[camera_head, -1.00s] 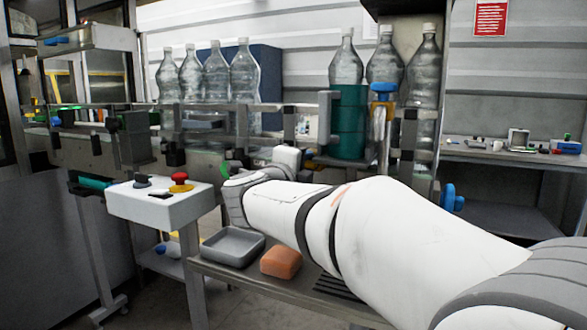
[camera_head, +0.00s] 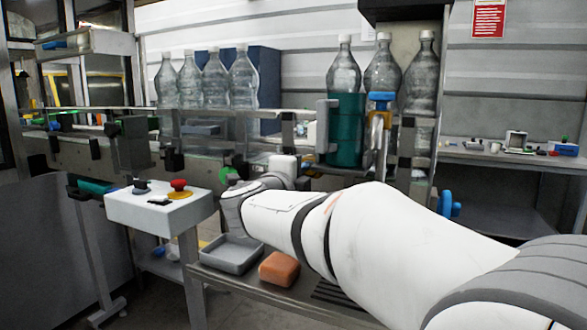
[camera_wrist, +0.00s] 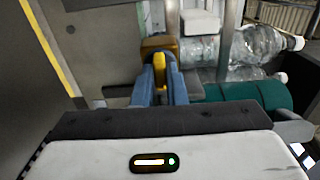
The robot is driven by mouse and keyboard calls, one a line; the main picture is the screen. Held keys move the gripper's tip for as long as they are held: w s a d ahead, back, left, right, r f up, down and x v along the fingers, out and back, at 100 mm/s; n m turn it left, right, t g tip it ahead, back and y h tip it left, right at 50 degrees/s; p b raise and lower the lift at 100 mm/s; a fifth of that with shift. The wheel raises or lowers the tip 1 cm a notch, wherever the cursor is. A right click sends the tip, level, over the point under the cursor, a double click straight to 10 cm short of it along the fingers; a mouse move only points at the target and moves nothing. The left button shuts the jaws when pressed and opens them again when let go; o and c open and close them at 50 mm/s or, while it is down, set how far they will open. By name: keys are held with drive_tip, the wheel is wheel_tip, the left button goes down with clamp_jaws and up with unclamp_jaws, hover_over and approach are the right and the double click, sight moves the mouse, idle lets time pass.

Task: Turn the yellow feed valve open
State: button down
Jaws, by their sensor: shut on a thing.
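The yellow feed valve's handle (camera_wrist: 160,74) stands between the two blue fingers of my gripper (camera_wrist: 160,88) in the wrist view. The fingers are shut on it, one on each side. An orange-brown block (camera_wrist: 158,46) sits right behind the handle; I cannot tell if it is part of the valve. In the head view my white arm reaches left and then back towards the machine. My gripper and the handle cannot be made out clearly there.
A teal cylinder (camera_head: 346,130) stands close by and also shows in the wrist view (camera_wrist: 245,95). Clear bottles (camera_head: 243,78) stand along the line. A white control box (camera_head: 150,208) with a red button is at left. A grey tray (camera_head: 230,267) and orange block (camera_head: 279,268) lie below my arm.

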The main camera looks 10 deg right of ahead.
drive_tip(key=c, duration=1.5)
unclamp_jaws()
drive_tip(key=shift+o, duration=0.2)
drive_tip(key=v, duration=0.8)
drive_tip(key=shift+p, duration=0.4)
drive_tip(key=shift+w, duration=0.1)
